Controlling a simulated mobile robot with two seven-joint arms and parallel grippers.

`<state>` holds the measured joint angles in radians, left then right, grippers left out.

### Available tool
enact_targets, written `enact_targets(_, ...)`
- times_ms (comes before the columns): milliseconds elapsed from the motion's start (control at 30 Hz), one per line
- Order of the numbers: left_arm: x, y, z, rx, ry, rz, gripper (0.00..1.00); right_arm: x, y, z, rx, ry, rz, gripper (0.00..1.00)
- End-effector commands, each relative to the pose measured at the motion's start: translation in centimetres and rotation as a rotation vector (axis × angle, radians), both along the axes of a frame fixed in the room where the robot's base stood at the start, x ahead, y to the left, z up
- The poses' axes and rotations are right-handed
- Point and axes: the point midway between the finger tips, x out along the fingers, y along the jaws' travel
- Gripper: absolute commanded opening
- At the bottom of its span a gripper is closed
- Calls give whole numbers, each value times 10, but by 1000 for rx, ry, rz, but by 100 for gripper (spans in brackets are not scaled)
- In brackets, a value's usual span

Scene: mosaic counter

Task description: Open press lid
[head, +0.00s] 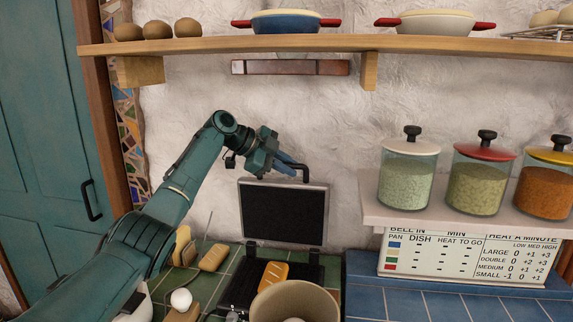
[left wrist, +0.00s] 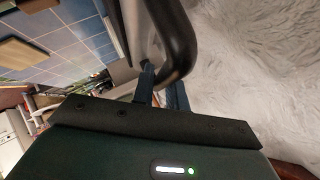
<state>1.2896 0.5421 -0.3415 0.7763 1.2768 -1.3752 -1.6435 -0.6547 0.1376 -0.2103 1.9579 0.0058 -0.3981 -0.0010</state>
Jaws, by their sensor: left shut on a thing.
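The press stands on the green tiled counter. Its dark lid (head: 283,212) is raised, close to upright against the white wall. Its black base (head: 240,290) lies below, with a scored bread loaf (head: 273,274) on or beside it. My left gripper (head: 296,167) is at the lid's top edge, shut on the black lid handle (head: 306,174). In the left wrist view the curved handle (left wrist: 178,45) passes by the blue fingers (left wrist: 160,88). The exact finger contact is partly hidden. My right gripper is not in view.
A beige pot (head: 296,296) stands in front of the press and hides part of its base. Bread pieces (head: 213,257) and an egg (head: 181,299) lie left. A wooden shelf (head: 210,47) runs above; a lower shelf (head: 372,207) with jars is right. Blue tiles (head: 450,307) show bare counter.

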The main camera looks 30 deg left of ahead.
Motion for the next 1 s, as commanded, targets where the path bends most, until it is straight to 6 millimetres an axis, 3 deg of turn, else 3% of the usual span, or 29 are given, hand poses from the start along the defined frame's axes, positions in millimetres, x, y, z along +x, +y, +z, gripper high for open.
enact_targets(767,7,3,-8,-10,66,3,0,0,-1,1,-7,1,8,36)
enact_targets(800,7,3,-8,-10,66,3,15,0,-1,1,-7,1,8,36)
enact_targets(1000,7,3,-6,-11,61,2,32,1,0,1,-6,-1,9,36)
